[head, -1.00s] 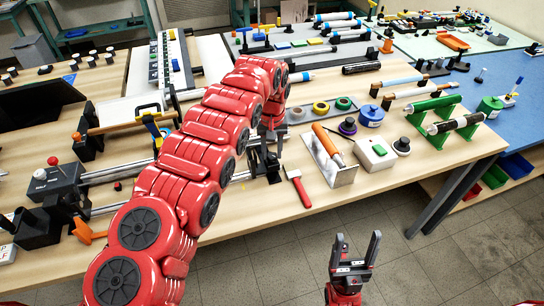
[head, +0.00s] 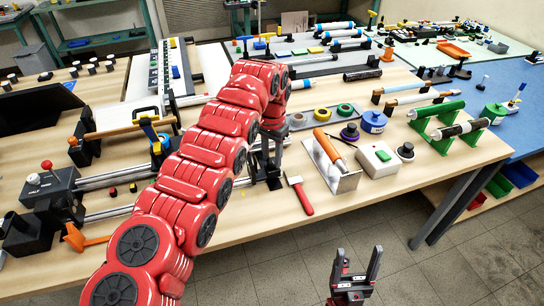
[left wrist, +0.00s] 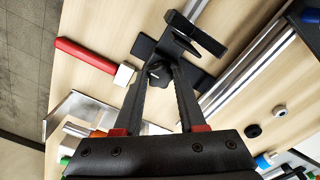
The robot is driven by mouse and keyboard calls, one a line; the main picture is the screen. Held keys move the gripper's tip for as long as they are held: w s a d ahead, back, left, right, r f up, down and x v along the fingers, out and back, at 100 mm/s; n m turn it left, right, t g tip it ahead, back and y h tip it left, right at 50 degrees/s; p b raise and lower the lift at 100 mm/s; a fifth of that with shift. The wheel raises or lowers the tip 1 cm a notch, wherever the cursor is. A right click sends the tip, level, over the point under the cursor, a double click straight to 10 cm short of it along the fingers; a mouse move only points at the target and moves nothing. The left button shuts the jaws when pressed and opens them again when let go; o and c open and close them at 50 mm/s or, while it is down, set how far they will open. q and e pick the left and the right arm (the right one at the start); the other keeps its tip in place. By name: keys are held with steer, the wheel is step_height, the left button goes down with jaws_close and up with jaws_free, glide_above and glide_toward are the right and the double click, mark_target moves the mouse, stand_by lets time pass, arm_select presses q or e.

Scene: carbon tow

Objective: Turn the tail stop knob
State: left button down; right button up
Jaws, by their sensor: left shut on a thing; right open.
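The tail stop is a black bracket (left wrist: 178,38) on the twin metal rails at the table's front edge; in the head view it is mostly hidden behind my left arm. Its small dark lobed knob (left wrist: 158,74) shows in the left wrist view. My left gripper (left wrist: 160,66) is shut on the knob, its two fingers meeting around it. In the head view my left gripper (head: 272,152) points down at the tail stop. My right gripper (head: 358,262) is open and empty, in front of the table over the floor.
A red-handled tool (head: 301,197) lies close to the right of the tail stop. A metal plate with an orange handle (head: 330,148) and a white box with a green button (head: 378,159) stand further right. A black headstock block (head: 48,187) with a red knob is at the left.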

mark_target(273, 161)
stand_by(0.5)
arm_select(q)
steer(key=shift+c, duration=2.4)
jaws_free()
steer(key=shift+r, duration=0.25)
step_height(273, 161, up, 6)
steer(key=shift+d+r+p, duration=0.1)
steer(key=shift+r+p, duration=0.15)
steer(key=shift+p, duration=0.65)
step_height(273, 161, up, 10)
steer(key=p, duration=1)
steer(key=shift+r, duration=0.2)
